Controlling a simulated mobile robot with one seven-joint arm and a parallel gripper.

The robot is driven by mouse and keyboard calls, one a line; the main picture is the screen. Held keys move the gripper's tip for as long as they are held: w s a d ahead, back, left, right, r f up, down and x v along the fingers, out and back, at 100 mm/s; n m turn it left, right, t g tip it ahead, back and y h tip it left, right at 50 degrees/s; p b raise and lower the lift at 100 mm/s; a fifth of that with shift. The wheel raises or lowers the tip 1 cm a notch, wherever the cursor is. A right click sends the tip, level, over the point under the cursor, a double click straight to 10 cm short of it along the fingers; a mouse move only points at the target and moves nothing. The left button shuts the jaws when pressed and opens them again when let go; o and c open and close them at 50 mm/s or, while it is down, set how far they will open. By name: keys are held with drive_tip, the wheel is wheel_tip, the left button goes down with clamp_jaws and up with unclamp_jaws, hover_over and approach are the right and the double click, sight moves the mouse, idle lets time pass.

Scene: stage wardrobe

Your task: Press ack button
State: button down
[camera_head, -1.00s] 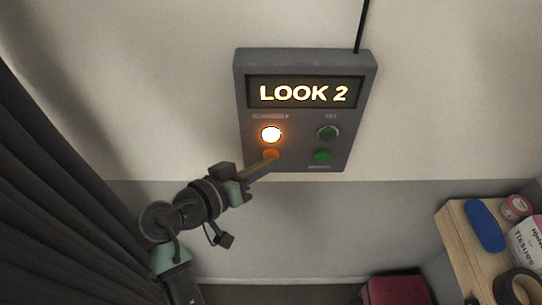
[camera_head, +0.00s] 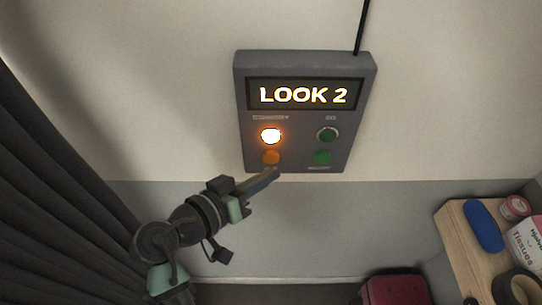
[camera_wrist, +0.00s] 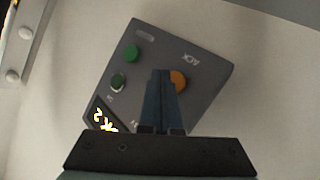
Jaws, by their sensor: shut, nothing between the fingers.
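The grey control panel (camera_head: 305,120) is fixed to the wall and its display reads "LOOK 2". The orange button (camera_head: 271,157), low on the panel's left, is the ack button; in the wrist view the orange button (camera_wrist: 180,80) is beside the letters "ACK". My gripper (camera_head: 274,173) is shut and empty, with its tips just below the orange button in the head view. In the wrist view my gripper (camera_wrist: 162,74) covers part of that button. The tips look apart from it, but the gap is hard to judge.
A lit lamp (camera_head: 270,136) glows above the orange button. Two green buttons, upper (camera_head: 327,134) and lower (camera_head: 322,157), are on the panel's right. A dark curtain (camera_head: 60,190) hangs left. A wooden surface (camera_head: 462,243) with several items stands right.

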drive_tip(key=shift+s, duration=2.1)
